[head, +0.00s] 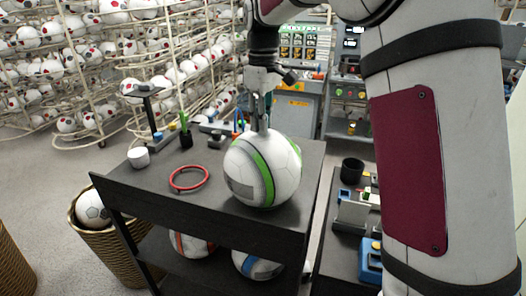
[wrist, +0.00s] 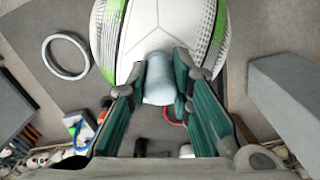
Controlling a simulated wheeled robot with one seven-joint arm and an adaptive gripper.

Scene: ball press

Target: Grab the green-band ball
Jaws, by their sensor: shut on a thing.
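The green-band ball (head: 278,180) is white with a green stripe and a grey patch. It is at the right part of the dark cart top (head: 151,196). My gripper (head: 262,127) points down at the top of the ball. In the wrist view the ball (wrist: 158,28) fills the top, and my gripper (wrist: 158,85) is shut around a pale stub (wrist: 158,78) at the ball's edge. The stub's join with the ball is hidden. I cannot tell whether the ball touches the cart top.
A red ring (head: 189,178) and a white cup (head: 138,157) are left of the ball. More balls (head: 194,244) sit on the lower shelf. A basket (head: 103,231) with a ball stands at left, and racks full of balls are behind. A bench with equipment (head: 352,211) is at right.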

